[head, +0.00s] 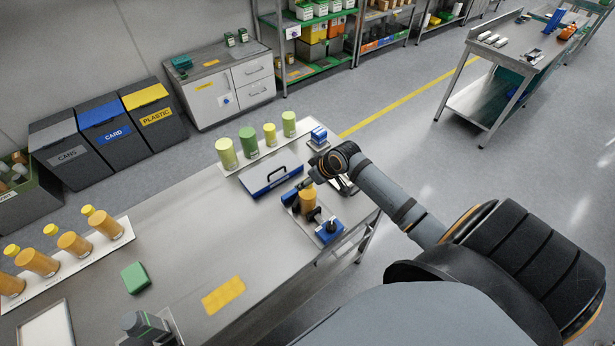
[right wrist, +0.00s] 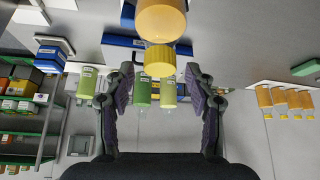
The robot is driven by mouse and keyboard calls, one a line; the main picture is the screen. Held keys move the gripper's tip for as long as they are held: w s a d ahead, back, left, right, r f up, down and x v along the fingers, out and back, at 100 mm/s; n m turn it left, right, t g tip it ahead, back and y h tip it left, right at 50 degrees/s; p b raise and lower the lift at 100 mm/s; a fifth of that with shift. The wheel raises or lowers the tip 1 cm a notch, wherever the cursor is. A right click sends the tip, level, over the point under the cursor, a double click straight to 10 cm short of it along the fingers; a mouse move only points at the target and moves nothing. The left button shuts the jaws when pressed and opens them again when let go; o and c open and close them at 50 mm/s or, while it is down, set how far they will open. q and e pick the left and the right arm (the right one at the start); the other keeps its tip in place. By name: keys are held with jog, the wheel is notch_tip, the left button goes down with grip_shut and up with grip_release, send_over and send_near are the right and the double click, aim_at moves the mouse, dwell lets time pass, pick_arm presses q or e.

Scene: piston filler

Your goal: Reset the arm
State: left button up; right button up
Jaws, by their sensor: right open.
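My right arm comes in from the right over the bench. My right gripper (head: 303,189) is beside an amber bottle (head: 308,201) on a small blue machine at the bench's right end. In the right wrist view the open right gripper (right wrist: 160,88) has its two fingers spread wide. The amber bottle (right wrist: 162,18) with its yellow cap (right wrist: 160,59) shows ahead, near the gap between the fingers; nothing is visibly gripped. Whether a finger touches the bottle is hard to tell. My left gripper is not in view.
A blue case (head: 268,181) and a row of green and yellow bottles (head: 248,142) stand behind. Capped amber bottles (head: 75,243) line a white board at left. A green block (head: 135,278) and yellow mat (head: 224,295) lie on the bench; its middle is clear.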

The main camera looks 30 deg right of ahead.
grip_shut()
dwell(0.4)
jog(key=m+h, duration=0.1)
jog(key=m, duration=0.2)
jog(key=m+h, duration=0.2)
jog(key=m, duration=0.1)
jog(key=shift+a, duration=0.15)
jog(key=shift+m+h, duration=0.6)
jog(key=shift+m, duration=0.2)
jog(key=m+g+h, duration=0.1)
jog(key=m, duration=0.1)
jog(key=m+h, duration=0.1)
jog(key=m, duration=0.1)
jog(key=shift+w+m+g, duration=0.1)
jog(key=shift+m+g, duration=0.3)
jog(key=m+g+h, duration=0.1)
jog(key=m, duration=0.1)
jog(key=shift+m, duration=0.3)
grip_release()
